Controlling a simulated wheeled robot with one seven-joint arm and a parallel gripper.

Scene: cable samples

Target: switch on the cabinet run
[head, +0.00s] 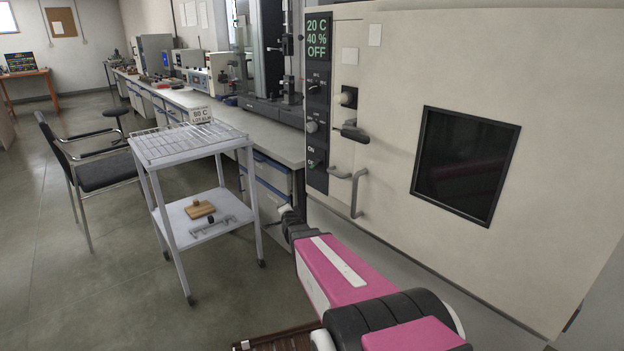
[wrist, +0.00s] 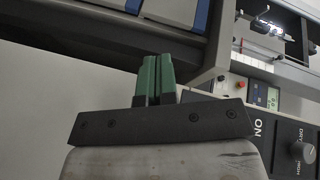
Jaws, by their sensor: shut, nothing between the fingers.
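The cabinet (head: 400,60) is a large cream box with a dark window, its door shut. Its black control panel (head: 318,100) stands on the left edge. The green display (head: 318,38) reads 20 C, 40 % and OFF. Below it are two knobs, then a small switch (head: 313,164) marked ON above. In the wrist view the panel shows sideways at right, with the ON label (wrist: 258,128) and a knob (wrist: 303,152) marked DRY and HIGH. My gripper (head: 285,211) is low, left of and below the panel. Its green fingers (wrist: 153,65) are shut and empty, apart from the panel.
A door handle (head: 357,190) juts out beside the panel. A long bench (head: 270,140) runs behind.

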